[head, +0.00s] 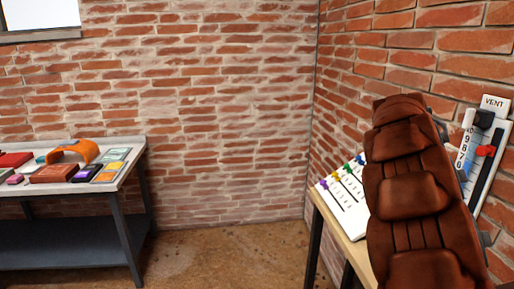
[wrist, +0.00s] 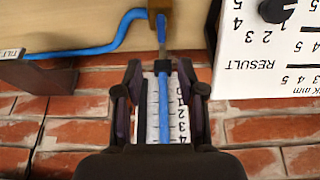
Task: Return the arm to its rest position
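My gripper (wrist: 161,88) is in the wrist view, its two dark fingers apart on either side of a white numbered scale (wrist: 152,105) with a blue strip along it. Clear gaps show beside the strip; whether the fingers touch the scale's edges I cannot tell. My brown padded arm (head: 415,190) rises large at the right of the head view, in front of the wooden table and wall. It hides much of what lies behind it. My gripper's fingertips cannot be made out in the head view.
A wooden table (head: 343,236) carries a white board (head: 345,207) with coloured sliders. A VENT panel (head: 492,150) with a red slider is on the right brick wall. A bench (head: 118,178) with several items stands left; the floor between is clear.

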